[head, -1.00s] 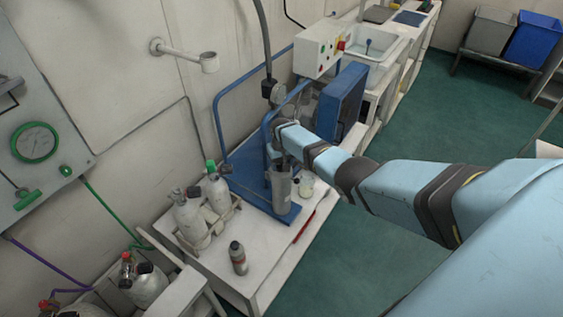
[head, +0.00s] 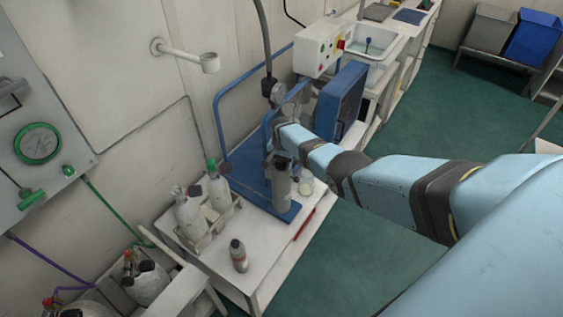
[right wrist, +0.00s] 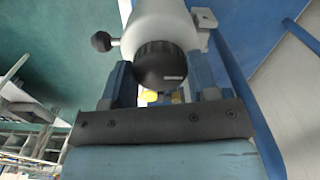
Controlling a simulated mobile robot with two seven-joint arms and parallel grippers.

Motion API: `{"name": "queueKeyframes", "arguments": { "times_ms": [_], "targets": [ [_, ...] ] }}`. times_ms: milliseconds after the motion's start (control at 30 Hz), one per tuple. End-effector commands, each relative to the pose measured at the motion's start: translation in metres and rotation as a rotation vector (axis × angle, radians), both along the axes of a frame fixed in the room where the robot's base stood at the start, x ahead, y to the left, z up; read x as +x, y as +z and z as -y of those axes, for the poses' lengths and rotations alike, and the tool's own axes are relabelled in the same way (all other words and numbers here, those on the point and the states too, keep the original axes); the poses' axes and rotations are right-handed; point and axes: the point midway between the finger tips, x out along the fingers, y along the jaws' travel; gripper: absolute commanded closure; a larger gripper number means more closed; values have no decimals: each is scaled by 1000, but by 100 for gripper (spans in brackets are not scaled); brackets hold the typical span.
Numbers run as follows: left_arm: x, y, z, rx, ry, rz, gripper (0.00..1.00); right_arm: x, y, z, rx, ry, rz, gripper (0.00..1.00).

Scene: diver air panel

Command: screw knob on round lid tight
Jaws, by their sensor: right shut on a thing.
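A black ribbed knob (right wrist: 161,66) sits at the end of a pale grey cylindrical housing (right wrist: 160,22) in the right wrist view. My right gripper (right wrist: 160,80) has its two blue fingers on either side of this knob and is shut on it. A small black ball on a short stem (right wrist: 101,41) sticks out of the housing's left side. In the head view a grey filter canister (head: 281,187) stands upright on a blue stand, below the end of my right arm. The round lid cannot be clearly told apart. My left gripper is not in view.
The blue stand (head: 246,181) has tall tubes close to my arm. White bottles (head: 190,215) in a rack, a small grey bottle (head: 239,256) and a red pen-like thing (head: 304,223) are on the white table (head: 222,266). Open green floor lies to the right.

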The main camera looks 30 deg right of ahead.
Motion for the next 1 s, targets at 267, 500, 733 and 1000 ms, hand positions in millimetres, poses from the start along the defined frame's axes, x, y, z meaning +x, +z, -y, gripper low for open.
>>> {"name": "queueKeyframes", "arguments": {
  "times_ms": [267, 500, 733, 1000],
  "targets": [
    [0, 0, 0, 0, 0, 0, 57, 1, 1, 0, 0, -30, 1, 69],
    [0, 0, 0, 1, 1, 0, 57, 1, 1, 0, 0, -31, 1, 69],
    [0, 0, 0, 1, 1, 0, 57, 1, 1, 0, 0, -30, 1, 20],
    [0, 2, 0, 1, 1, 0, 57, 0, 3, 0, 0, -29, 0, 20]
  ]
}}
